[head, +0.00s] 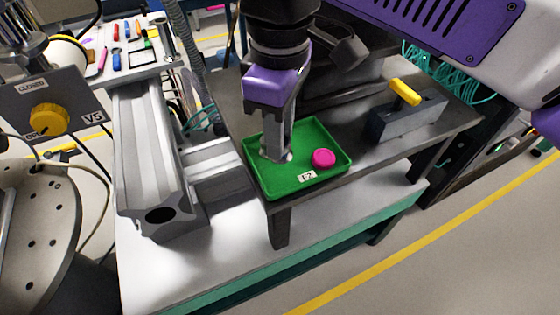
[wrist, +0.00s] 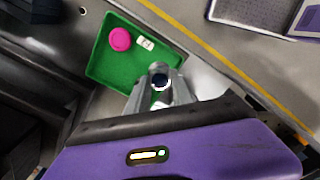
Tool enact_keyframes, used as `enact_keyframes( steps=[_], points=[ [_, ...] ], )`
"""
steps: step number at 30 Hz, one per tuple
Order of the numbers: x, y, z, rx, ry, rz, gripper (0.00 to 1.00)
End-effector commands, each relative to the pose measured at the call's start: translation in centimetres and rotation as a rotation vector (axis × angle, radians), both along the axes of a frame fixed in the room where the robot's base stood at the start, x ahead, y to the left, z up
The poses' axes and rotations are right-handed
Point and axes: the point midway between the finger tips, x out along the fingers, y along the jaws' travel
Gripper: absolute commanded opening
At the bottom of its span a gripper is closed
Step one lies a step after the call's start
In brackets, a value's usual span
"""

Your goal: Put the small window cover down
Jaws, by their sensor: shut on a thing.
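My gripper (head: 277,154) points down into a green tray (head: 258,184) and is shut. In the wrist view, a small round piece (wrist: 160,82), dark in the middle with a pale rim, sits between the fingertips; it looks like the small window cover. In the head view the fingers mostly hide it, and only a pale bit (head: 289,155) shows beside the tips. The tips are low in the tray, near its left side. I cannot tell whether the piece touches the tray floor. A round pink cap (head: 323,158) lies in the tray to the right, apart from the gripper.
The tray has a white label (head: 307,176) and sits at the edge of a dark bench. A grey block with a yellow handle (head: 405,92) stands to the right. A metal rail (head: 152,165) and a yellow-knobbed valve panel (head: 50,118) are left.

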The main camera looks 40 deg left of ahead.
Motion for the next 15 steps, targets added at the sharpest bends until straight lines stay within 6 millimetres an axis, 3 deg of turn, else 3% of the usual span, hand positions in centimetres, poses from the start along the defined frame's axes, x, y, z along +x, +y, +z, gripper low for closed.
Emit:
enact_keyframes(
  steps=[3, 10, 15],
  points=[
    [0.0, 0.0, -1.7, -0.001, 0.000, 0.000, 0.00],
    [0.0, 0.0, -3.0, -0.001, 0.000, 0.000, 0.00],
    [0.0, 0.0, -5.5, -0.001, 0.000, 0.000, 0.00]
  ],
)
